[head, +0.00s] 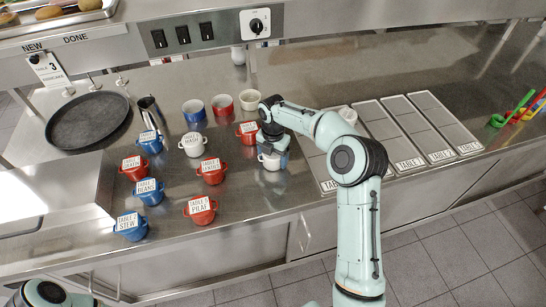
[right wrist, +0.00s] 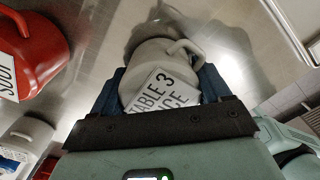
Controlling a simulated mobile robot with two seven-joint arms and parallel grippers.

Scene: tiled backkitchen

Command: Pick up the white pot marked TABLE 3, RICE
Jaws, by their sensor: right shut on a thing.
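The white pot (head: 270,162) is at the right end of the group of pots on the steel counter, under my right gripper (head: 273,148). In the right wrist view the white pot (right wrist: 165,62) sits between the dark blue fingers, with its lid label reading TABLE 3 and the partly hidden word ending in ICE. My right gripper (right wrist: 163,90) is shut on the pot. The gripper covers much of the pot in the head view. I cannot tell whether its base touches the counter. My left gripper is out of view; only part of my left arm shows at bottom left.
Several red and blue labelled pots and a white MASH pot (head: 192,146) stand to the left. A red pot (right wrist: 32,50) is close by in the right wrist view. Empty cups (head: 222,105) stand behind. Labelled grey trays (head: 445,152) lie right. A round black tray (head: 88,120) lies left.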

